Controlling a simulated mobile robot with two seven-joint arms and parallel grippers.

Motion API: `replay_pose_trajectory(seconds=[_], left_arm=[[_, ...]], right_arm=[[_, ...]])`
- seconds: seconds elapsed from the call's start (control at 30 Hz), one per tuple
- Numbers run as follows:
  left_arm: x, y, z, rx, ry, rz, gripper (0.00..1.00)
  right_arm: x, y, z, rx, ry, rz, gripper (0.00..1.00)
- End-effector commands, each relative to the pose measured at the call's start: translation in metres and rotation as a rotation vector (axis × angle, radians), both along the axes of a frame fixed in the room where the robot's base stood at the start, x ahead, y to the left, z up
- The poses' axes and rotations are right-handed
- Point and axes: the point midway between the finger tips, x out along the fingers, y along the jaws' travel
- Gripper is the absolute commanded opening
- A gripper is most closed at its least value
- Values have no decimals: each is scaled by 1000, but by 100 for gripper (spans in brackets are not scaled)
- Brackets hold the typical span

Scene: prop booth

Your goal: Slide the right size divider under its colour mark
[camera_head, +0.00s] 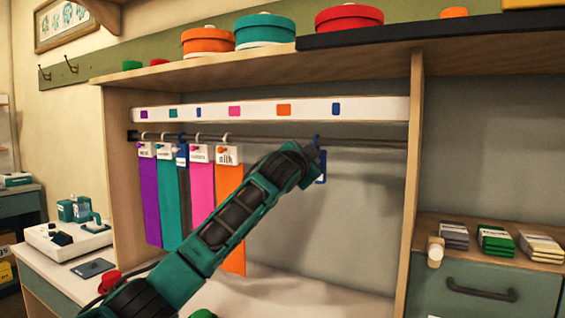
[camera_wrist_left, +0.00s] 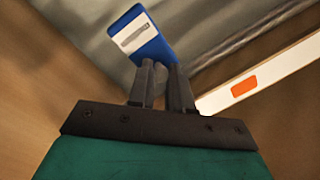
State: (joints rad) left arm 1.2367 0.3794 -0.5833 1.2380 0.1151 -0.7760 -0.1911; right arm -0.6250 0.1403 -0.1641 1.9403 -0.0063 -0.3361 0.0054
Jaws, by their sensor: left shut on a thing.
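My left gripper (camera_head: 312,156) is shut on a blue divider (camera_head: 322,170) with a white label, right of the hanging cloths. Its blue loop is level with the rod (camera_head: 365,142); I cannot tell if it is around it. In the left wrist view the fingers (camera_wrist_left: 162,82) hold the blue divider (camera_wrist_left: 150,46), which looks tilted. Left on the rod hang purple (camera_head: 150,200), teal (camera_head: 170,205), pink (camera_head: 202,187) and orange (camera_head: 229,178) cloths. Another blue divider (camera_head: 182,155) hangs between teal and pink. Above, a white strip (camera_head: 380,108) carries colour marks, the rightmost blue (camera_head: 336,108).
Wooden side panels (camera_head: 415,150) bound the bay. Round boxes (camera_head: 265,30) stand on the shelf above. Right of the bay, folded stacks (camera_head: 496,240) lie on a drawer cabinet (camera_head: 455,292). The rod's right stretch is free of cloths.

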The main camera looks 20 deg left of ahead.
Motion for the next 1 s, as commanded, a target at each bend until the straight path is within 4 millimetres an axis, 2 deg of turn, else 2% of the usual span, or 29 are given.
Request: replay_pose_trajectory(seconds=[0.03,0.1,0.3,0.77,0.8,1.0], left_arm=[[-1,-13,1,-3,-2,-6,0],[-2,-24,1,-2,-2,-6,0],[-3,-43,1,-2,-1,-2,0],[-4,-47,1,-1,-1,-1,0],[-4,-47,1,-1,-1,-1,22],[-4,-47,0,-1,0,0,41]], right_arm=[[0,0,1,1,0,-1,43],[0,0,2,0,0,0,43],[0,0,3,0,-1,0,43],[0,-1,3,-4,-1,0,43],[0,-1,3,-4,-1,0,43],[0,-2,3,-4,-1,0,43]])
